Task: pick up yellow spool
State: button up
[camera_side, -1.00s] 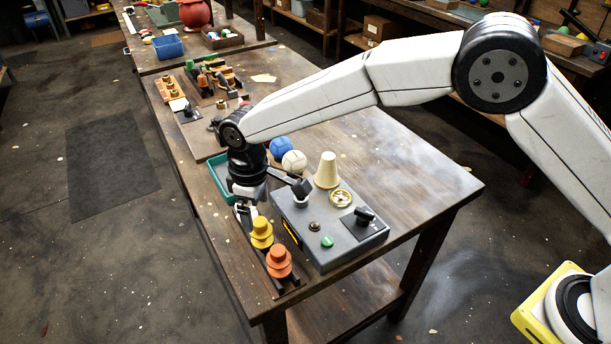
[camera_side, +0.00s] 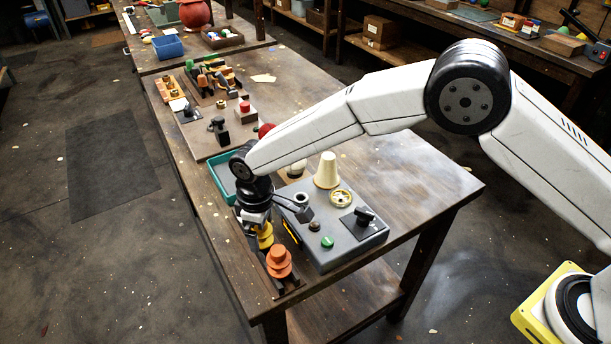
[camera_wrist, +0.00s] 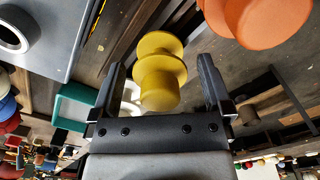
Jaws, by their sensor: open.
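The yellow spool (camera_side: 264,236) stands on a dark rail at the table's front left edge, partly hidden by my gripper (camera_side: 256,222) in the side view. In the wrist view the yellow spool (camera_wrist: 159,70) lies between the two black fingers of my gripper (camera_wrist: 162,85). The fingers are apart, with a visible gap on each side of the spool. Whether either finger touches it cannot be told from the side view.
An orange spool (camera_side: 279,262) stands on the same rail, close in front of the yellow one. A grey control box (camera_side: 330,225) with knobs and a cream cone (camera_side: 327,171) is close on the right. A teal tray (camera_side: 222,180) lies behind my gripper.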

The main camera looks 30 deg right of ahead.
jog(key=shift+c, duration=0.2)
dwell(0.3)
jog(key=c, duration=1.1)
jog(key=shift+r, duration=0.85)
jog(key=shift+s+d+r, duration=1.1)
jog(key=shift+s+r, duration=0.75)
jog(key=shift+s, duration=0.2)
jog(key=shift+s+d+r, duration=1.05)
jog(key=shift+s+r, duration=0.85)
jog(key=shift+s, duration=0.2)
jog(key=shift+s+d+r, duration=1.1)
jog(key=shift+s+r, duration=0.75)
jog(key=shift+s, duration=0.2)
jog(key=shift+w, duration=0.1)
